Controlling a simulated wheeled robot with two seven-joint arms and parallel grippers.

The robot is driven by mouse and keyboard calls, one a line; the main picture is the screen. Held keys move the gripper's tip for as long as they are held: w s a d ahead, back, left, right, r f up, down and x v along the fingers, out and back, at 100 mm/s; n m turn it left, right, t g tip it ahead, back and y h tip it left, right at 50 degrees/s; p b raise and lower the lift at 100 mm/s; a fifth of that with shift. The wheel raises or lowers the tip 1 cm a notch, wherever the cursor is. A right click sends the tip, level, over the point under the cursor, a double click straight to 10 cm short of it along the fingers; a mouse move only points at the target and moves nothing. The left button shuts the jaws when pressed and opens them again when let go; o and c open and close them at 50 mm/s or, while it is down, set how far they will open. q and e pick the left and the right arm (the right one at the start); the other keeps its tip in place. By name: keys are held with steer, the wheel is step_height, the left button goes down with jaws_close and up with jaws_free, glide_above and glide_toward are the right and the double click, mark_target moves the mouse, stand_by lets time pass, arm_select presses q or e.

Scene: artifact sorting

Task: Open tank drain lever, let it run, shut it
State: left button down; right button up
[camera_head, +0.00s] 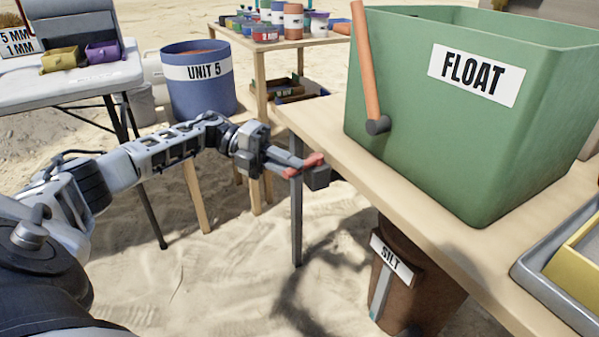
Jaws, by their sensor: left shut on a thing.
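The green tank (455,130) labelled FLOAT stands on the wooden table at the right. Its orange lever (368,60) points up along the tank's left side from a dark round pivot (377,125). My left gripper (305,168), with reddish fingertips, is left of the pivot and apart from the lever. It is shut on a small dark grey block-like thing (318,179) beside the table's edge; the fingers partly hide it, and I cannot tell what it is. My right gripper is not in view.
A brown bin (420,290) labelled SILT stands below the table (400,190). A grey tray (545,290) with a yellow container (580,265) is at the right edge. A blue UNIT 5 bucket (200,95) is behind my left arm. Sand lies open at lower left.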

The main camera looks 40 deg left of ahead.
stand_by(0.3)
arm_select(q)
steer(key=c, duration=1.4)
jaws_free()
steer(key=shift+w, duration=0.1)
steer(key=shift+o, duration=0.2)
steer(key=v, duration=1.2)
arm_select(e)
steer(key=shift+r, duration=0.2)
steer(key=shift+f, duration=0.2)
